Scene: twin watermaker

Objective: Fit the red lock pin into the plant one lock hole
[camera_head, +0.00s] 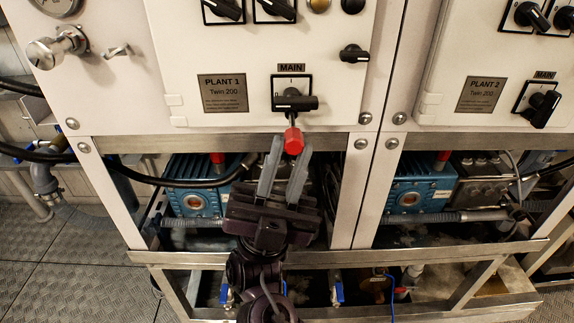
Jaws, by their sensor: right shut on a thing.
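The red lock pin (293,141) is a short red cylinder just below the plant one main switch (293,101), in front of the panel's lower edge. My right gripper (287,150) reaches up from below with its two grey fingers, shut on the pin. The switch has a black handle lying across. The lock hole cannot be made out; the handle and pin may cover it. I cannot tell whether the pin touches the switch. The plant one label (222,93) is left of the switch. My left gripper is not in view.
The plant two panel (440,100) stands to the right with its own main switch (539,104). A metal frame rail (220,143) runs below the panels. Blue pumps (196,185) and black hoses sit in the open bay behind my gripper. A valve (57,46) juts out at upper left.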

